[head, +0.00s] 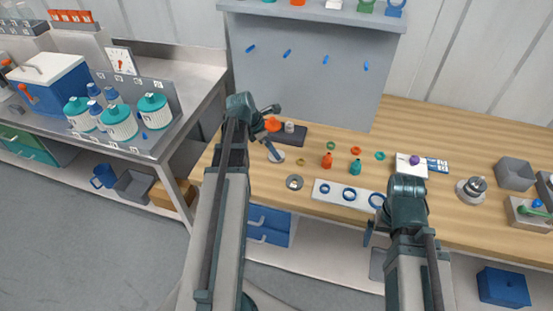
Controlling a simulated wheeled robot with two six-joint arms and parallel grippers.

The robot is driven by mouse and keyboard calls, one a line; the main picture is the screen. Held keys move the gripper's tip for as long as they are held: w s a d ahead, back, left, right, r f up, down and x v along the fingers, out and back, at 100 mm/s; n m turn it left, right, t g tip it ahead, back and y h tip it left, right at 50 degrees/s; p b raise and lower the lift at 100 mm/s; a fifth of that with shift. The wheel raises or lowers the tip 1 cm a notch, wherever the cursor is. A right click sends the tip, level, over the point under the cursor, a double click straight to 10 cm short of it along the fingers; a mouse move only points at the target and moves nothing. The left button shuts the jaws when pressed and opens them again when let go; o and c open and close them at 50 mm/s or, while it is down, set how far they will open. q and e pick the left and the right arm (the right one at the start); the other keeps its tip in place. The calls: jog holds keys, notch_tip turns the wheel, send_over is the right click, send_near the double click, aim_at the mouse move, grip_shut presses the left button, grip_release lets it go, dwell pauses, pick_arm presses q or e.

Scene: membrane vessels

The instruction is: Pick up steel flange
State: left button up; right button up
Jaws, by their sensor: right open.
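A grey steel ring (295,182) that looks like the flange lies flat on the wooden bench (440,136), left of the white tray. My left gripper (270,127) is over the left part of the bench, up and left of the steel ring. An orange thing shows at its jaws; whether it is held or behind them is unclear. My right gripper (371,220) is open at the bench's front edge, right of the ring, beside the tray's right end.
A white tray (338,199) holds blue rings. A steel fitting (472,190) and grey bin (515,174) are at right. Teal-lidded vessels (118,122) stand on the left bench.

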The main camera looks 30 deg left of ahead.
pick_arm(q)
jog(key=b+x, duration=0.4)
jog(key=x, duration=0.1)
jog(key=shift+w+a+f+b, duration=0.15)
jog(key=shift+b, duration=0.2)
jog(key=shift+c, duration=0.4)
jog(key=c, duration=1.5)
